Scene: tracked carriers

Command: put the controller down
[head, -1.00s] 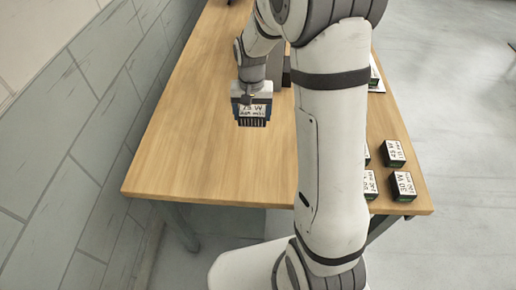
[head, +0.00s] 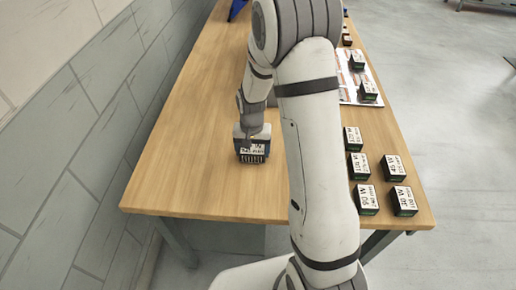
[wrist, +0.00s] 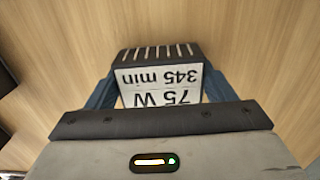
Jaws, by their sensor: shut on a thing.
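The controller (head: 252,157) is a dark ribbed block with a white label. In the wrist view its label (wrist: 160,87) reads upside down as "75 W 345 min". My gripper (head: 251,141) is above it in the head view, at the left-middle of the wooden table. In the wrist view my gripper (wrist: 160,90) has one blue finger against each side of the block and is shut on it. Bare wood lies under and around the block. I cannot tell whether its underside touches the tabletop.
The wooden table (head: 190,140) is clear to the left and in front of the controller. Several similar labelled blocks (head: 360,165) stand at the right front. A white printed sheet (head: 377,75) with blocks on it lies farther back. A grey wall (head: 60,150) runs along the left.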

